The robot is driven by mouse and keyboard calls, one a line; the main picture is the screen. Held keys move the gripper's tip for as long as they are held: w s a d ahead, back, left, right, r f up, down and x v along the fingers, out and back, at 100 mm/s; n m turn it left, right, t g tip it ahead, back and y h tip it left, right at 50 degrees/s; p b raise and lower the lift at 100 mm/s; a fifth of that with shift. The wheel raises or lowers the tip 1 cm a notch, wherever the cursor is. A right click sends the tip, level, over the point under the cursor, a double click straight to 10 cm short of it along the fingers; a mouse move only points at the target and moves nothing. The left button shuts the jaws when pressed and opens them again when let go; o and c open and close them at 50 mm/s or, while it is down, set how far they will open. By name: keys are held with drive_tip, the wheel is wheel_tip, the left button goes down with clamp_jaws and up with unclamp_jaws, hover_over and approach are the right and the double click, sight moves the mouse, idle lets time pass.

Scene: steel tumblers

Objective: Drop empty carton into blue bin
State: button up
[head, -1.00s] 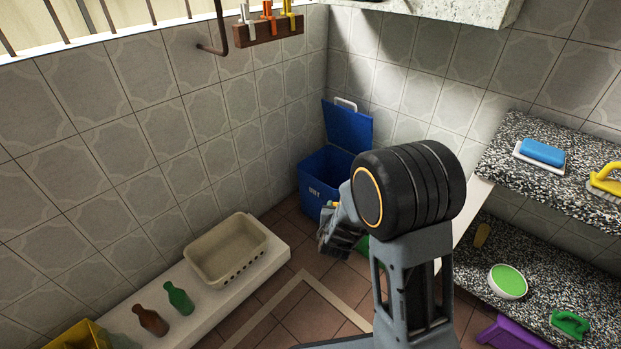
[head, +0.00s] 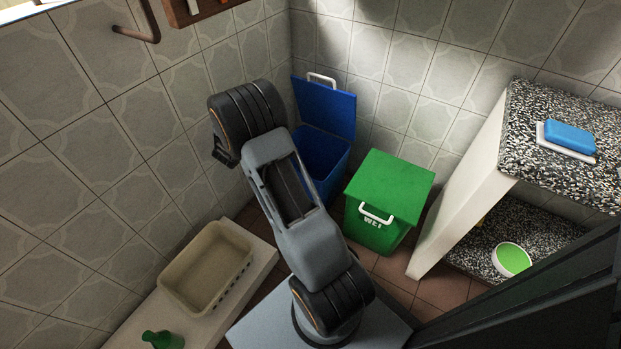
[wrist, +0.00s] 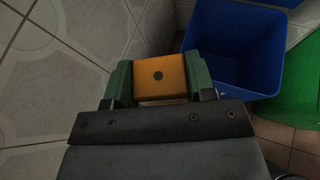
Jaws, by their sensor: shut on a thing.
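In the wrist view the carton lies left of the open mouth of the blue bin (wrist: 236,45), against wall and floor behind. In the head view the blue bin (head: 341,178) stands in the corner with its lid (head: 325,107) raised. There my arm covers the bin's left part, and the carton and gripper fingers are hidden.
A closed green bin (head: 390,190) stands right of the blue bin. A beige basin (head: 208,268) and a green bottle (head: 163,340) are on a low white ledge at left. Tiled wall is close on the left. A speckled counter (head: 530,115) is at right.

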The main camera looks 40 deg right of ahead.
drive_tip(key=s+d+f+m+g+h, duration=0.1)
drive_tip(key=s+d+f+m+g, duration=0.3)
drive_tip(key=d, duration=0.9)
drive_tip(key=s+d+f+m+g+h, duration=0.15)
drive_tip(key=d+m+g, duration=0.3)
drive_tip(key=d, duration=0.85)
drive_tip(key=shift+g, duration=0.25)
drive_tip(key=f+b, duration=0.1)
drive_tip(key=f, duration=0.1)
drive_tip(key=f+b, duration=0.2)
drive_tip(key=f, duration=0.1)
drive_tip(key=shift+w+a+f, duration=0.1)
drive_tip(key=shift+w+f, duration=0.15)
drive_tip(key=shift+f, duration=0.1)
drive_tip(key=o, duration=1.2)
drive_tip(key=shift+f+p+v, duration=0.2)
drive_tip(key=shift+p+v, duration=1.9)
drive_tip(key=shift+v, duration=4.85)
